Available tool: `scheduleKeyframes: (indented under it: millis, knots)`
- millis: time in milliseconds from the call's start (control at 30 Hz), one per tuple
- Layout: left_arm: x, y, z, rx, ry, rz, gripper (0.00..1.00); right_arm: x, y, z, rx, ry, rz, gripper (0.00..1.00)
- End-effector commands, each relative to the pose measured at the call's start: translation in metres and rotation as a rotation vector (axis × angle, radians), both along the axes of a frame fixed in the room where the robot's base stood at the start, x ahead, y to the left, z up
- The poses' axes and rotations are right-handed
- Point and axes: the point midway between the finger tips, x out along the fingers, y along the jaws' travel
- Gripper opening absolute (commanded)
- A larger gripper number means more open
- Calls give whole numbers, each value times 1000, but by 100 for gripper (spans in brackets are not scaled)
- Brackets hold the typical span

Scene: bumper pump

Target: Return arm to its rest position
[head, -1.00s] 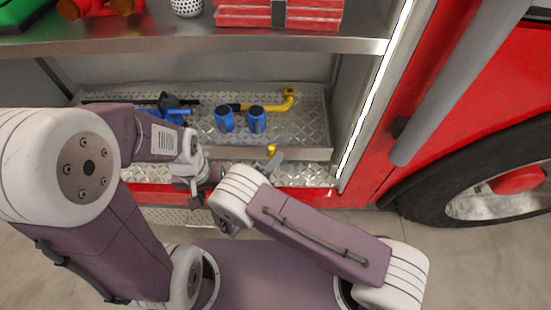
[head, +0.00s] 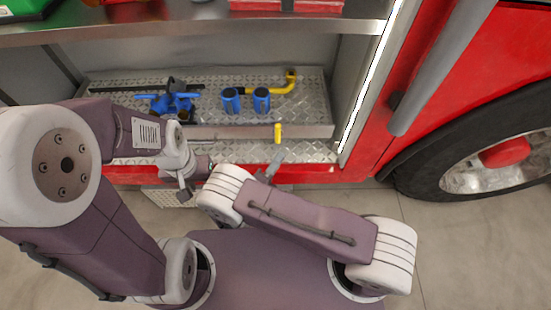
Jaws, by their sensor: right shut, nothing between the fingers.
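My left arm reaches in from the left, and its gripper (head: 185,191) hangs low in front of the compartment's front edge. Its fingers are small and partly blurred, so I cannot tell how far apart they are. My right arm comes in from the lower right. The grey tip of my right gripper (head: 273,167) shows just past its wrist, shut and empty, below a small yellow piece (head: 278,133) at the tray's front edge. A gap shows between tip and yellow piece. The rest of the right gripper is hidden behind the arm.
A diamond-plate tray (head: 315,112) in the red truck's compartment holds two blue cylinders (head: 231,101), a blue fitting (head: 179,101) and a yellow bent pipe (head: 278,88). A shelf (head: 200,32) is above. A grey post (head: 435,75) and wheel (head: 500,165) are at right.

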Motion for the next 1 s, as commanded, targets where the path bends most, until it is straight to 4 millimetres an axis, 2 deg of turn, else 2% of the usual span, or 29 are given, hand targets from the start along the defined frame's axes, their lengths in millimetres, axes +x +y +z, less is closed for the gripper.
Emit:
scheduleKeyframes:
  millis: [433, 467, 533, 567, 633, 700, 767, 800, 867, 900, 1000]
  knots:
    - [0, 0, 1, 0, 0, 0, 36, 0, -1, 1, 4, 0, -5, 0]
    - [0, 0, 2, 0, 0, 0, 36, 1, -5, 4, 19, -2, -22, 0]
    - [0, 0, 10, 0, 0, 0, 36, 1, -26, 18, 108, -15, -125, 0]
    - [0, 0, 15, 0, 0, 0, 36, -1, -41, 27, 177, -29, -206, 0]
    - [0, 0, 30, 0, 0, 0, 36, -15, -89, 54, 412, -106, -484, 0]
    - [0, 0, 45, 0, 0, 0, 36, -46, -131, 78, 688, -258, -830, 0]
    - [0, 0, 57, 0, 0, 0, 36, -76, -152, 95, 910, -440, -1130, 0]
    - [0, 0, 65, 0, 0, 0, 36, -95, -158, 106, 1048, -588, -1327, 0]
    - [0, 0, 76, 0, 0, 0, 36, -116, -158, 122, 1235, -849, -1618, 0]
    - [0, 0, 83, 0, 0, 0, 36, -126, -155, 134, 1338, -1044, -1803, 0]
    - [0, 0, 98, 0, 0, 0, 36, -132, -144, 162, 1512, -1553, -2190, 0]
